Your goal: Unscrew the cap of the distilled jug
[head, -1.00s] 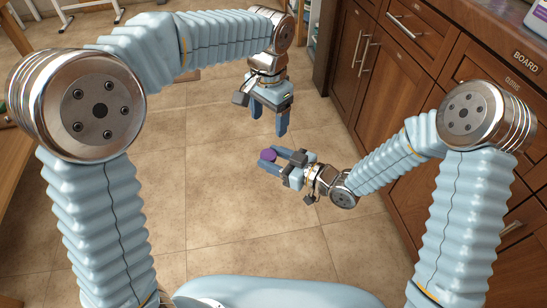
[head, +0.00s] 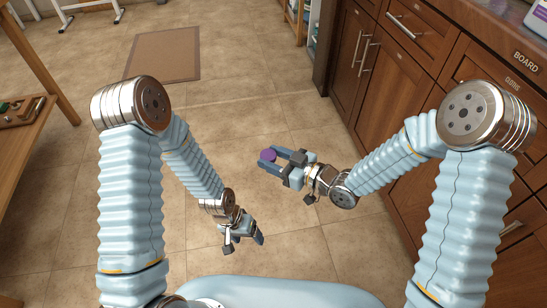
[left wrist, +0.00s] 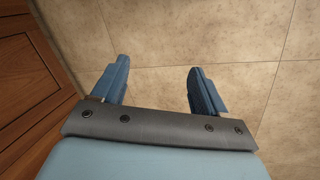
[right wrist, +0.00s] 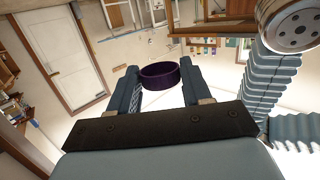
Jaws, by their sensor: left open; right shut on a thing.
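A purple cap (head: 267,155) sits between the fingertips of my right gripper (head: 275,160). The cap also shows in the right wrist view (right wrist: 160,75), dark purple, with a finger on each side. My right gripper is shut on it and holds it in the air over the floor. My left gripper (head: 252,241) hangs low in front of my body. In the left wrist view my left gripper (left wrist: 157,78) is open and empty, its two fingers well apart above floor tiles. The distilled jug's body is not identifiable in any view.
Wooden cabinets (head: 372,95) with a counter stand along the right. A pale container (head: 538,14) is partly cut off at the upper right. A wooden table (head: 30,125) is at the left edge. A brown mat (head: 165,55) lies on the floor. The tiled floor between is clear.

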